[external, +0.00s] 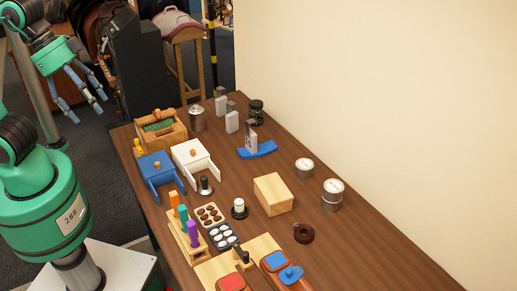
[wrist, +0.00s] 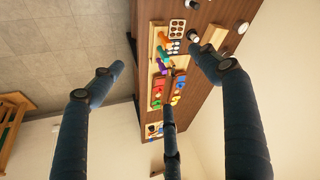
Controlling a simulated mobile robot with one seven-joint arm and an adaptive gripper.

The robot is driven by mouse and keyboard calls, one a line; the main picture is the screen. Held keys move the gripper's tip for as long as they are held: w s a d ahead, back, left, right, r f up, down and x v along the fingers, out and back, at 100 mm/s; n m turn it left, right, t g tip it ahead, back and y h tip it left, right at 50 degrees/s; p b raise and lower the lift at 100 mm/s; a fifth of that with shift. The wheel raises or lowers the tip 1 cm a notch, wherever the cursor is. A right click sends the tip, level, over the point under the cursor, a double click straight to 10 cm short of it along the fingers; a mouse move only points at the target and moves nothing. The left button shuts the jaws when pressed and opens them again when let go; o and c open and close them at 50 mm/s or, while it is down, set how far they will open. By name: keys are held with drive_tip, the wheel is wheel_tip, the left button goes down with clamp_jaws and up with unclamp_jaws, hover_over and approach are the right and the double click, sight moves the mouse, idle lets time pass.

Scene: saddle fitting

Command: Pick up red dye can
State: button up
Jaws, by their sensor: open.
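My gripper (external: 84,92) is at the upper left, raised well off the left side of the table and empty. Its three blue fingers are spread apart; they also show in the wrist view (wrist: 160,68). I cannot pick out a red dye can for certain. A red piece (external: 232,283) shows at the bottom edge, partly cut off. Small red and yellow items (wrist: 179,84) show beyond the fingers in the wrist view.
The wooden table (external: 350,250) stands against a wall. The right front of the table is bare.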

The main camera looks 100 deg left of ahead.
drive_tip(key=w+a+f+g, duration=0.2)
drive_tip(key=w+a, duration=0.7)
drive_tip(key=a, duration=0.4)
drive_tip(key=n+g+p, duration=0.1)
drive_tip(key=g+p, duration=0.1)
drive_tip(key=g, duration=0.1)
hover_over(191, 104)
drive_tip(key=shift+h, duration=0.3)
wheel_tip(191, 104, down, 26)
drive_tip(key=shift+f, duration=0.1)
drive_tip(key=shift+s+a, duration=0.1)
drive_tip(key=shift+f+b, duration=0.6)
drive_tip(key=shift+f, duration=3.7)
